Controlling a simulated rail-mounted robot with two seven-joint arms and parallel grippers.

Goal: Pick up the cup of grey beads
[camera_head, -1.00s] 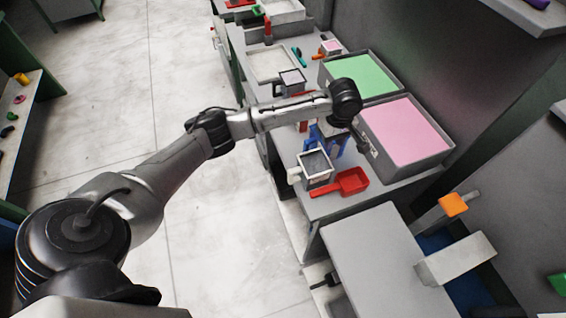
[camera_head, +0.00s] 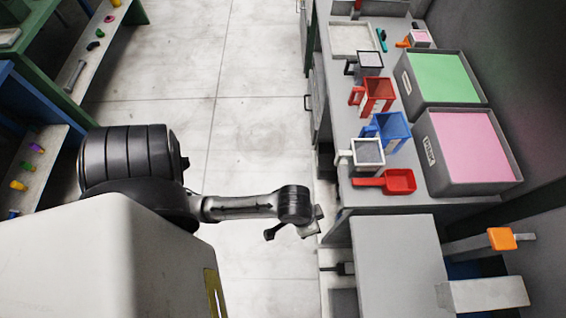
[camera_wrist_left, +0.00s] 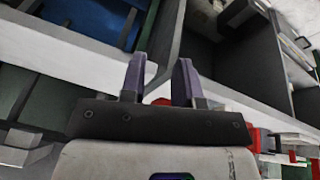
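Several square cups with handles stand in a row on the grey bench. The nearest, a white-handled cup (camera_head: 368,152), has a greyish fill. A blue cup (camera_head: 388,130) and a red cup (camera_head: 375,96) stand behind it. A black-handled cup (camera_head: 368,63), also with a pale greyish top, stands farthest back. I cannot tell single beads in any of them. My left gripper (camera_head: 311,224) is over the floor, left of the bench front and apart from the cups. In the left wrist view its two fingers (camera_wrist_left: 160,64) stand apart with nothing between them. My right gripper is not in view.
A red scoop (camera_head: 394,182) lies in front of the white-handled cup. A pink-filled bin (camera_head: 432,152) and a green-filled bin (camera_head: 408,82) stand to the right. A lower grey surface (camera_head: 388,265) is in front. The floor left of the bench is clear.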

